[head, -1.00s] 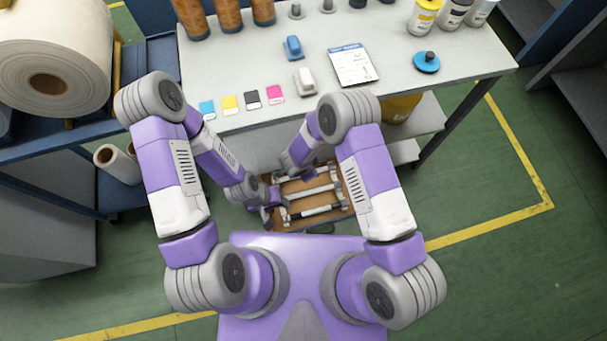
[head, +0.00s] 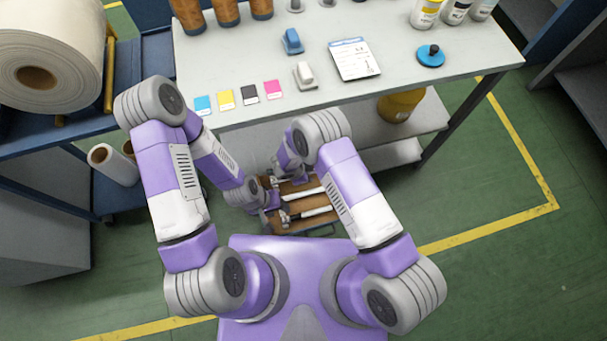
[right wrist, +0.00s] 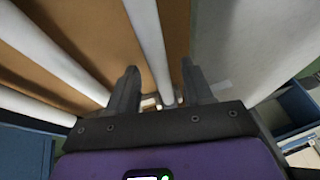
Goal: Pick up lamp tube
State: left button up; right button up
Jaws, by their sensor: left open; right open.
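Several white lamp tubes lie side by side on a brown tray (head: 290,228) below the bench; one tube (head: 310,212) shows near its front edge. In the right wrist view, a white tube (right wrist: 150,45) runs between the two dark fingers of my open right gripper (right wrist: 160,70); whether they touch it is unclear. Another tube (right wrist: 55,48) lies to the left over brown board. In the head view my right gripper is mostly hidden by its own arm. My left gripper (head: 277,203) is open at the tray's left side, near the tube ends.
The grey bench (head: 400,85) stands just behind the tray, with colour cards, a white notepad (head: 354,60) and bottles on top. A yellow container (head: 400,105) is on its lower shelf. A large paper roll (head: 45,60) is at left. Green floor is clear at right.

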jog(key=shift+r, duration=0.1)
jog(key=shift+c, duration=0.3)
grip_shut()
jog(key=shift+r, duration=0.1)
